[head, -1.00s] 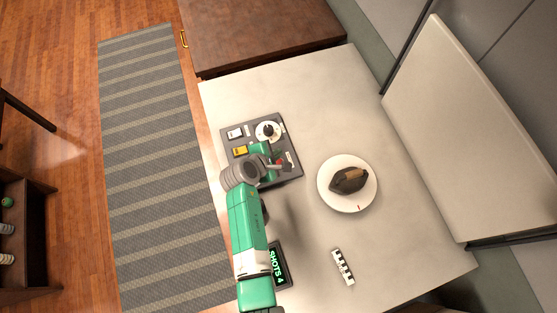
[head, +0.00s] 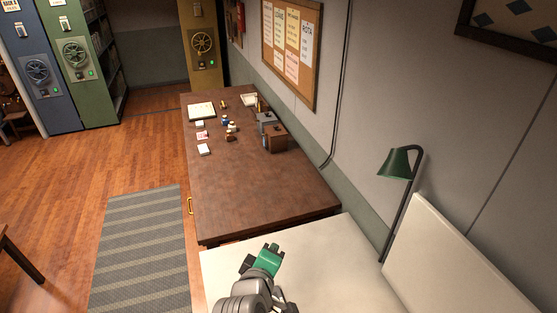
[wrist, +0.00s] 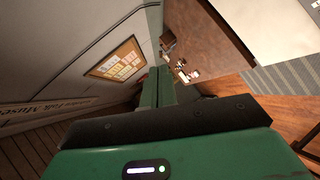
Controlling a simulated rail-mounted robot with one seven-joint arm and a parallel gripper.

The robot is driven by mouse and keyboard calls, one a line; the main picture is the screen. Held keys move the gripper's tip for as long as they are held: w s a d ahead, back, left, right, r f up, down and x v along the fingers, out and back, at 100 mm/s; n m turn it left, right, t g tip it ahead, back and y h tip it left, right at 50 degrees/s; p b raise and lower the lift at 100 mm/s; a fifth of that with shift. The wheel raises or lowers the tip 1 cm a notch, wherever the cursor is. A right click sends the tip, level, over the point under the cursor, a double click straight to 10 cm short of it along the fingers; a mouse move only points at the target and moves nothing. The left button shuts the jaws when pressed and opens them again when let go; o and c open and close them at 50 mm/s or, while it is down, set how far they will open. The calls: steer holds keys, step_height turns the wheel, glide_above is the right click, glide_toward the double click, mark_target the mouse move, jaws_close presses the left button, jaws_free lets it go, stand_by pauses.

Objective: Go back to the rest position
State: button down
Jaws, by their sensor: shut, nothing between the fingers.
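My green and grey gripper (head: 268,258) is at the bottom middle of the head view, above the far end of the pale table (head: 345,265). Its fingers (wrist: 157,88) show in the wrist view as two green bars side by side, shut with nothing between them. The gripper is raised and points away over the room. It touches nothing that I can see.
A brown desk (head: 235,195) stands beyond the pale table, with small boxes (head: 275,138) and papers (head: 201,111) on it. A green lamp (head: 401,163) and an upright pale panel (head: 440,260) are at the right. A striped rug (head: 140,245) lies on the open floor at left.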

steer(key=s+d+r+m+t+y+p, duration=0.1)
steer(key=s+r+m+t+p, duration=0.2)
steer(key=r, duration=1.3)
steer(key=s+r+m+t, duration=0.4)
steer(key=r, duration=1.2)
steer(key=s+r+m+t+y+p, duration=0.2)
steer(key=s+r+m+t, duration=0.2)
steer(key=s+r, duration=1.1)
step_height(320, 180, up, 2)
steer(key=shift+s+d+r+t+y, duration=0.15)
steer(key=shift+s+t+y, duration=0.15)
steer(key=shift+t, duration=0.2)
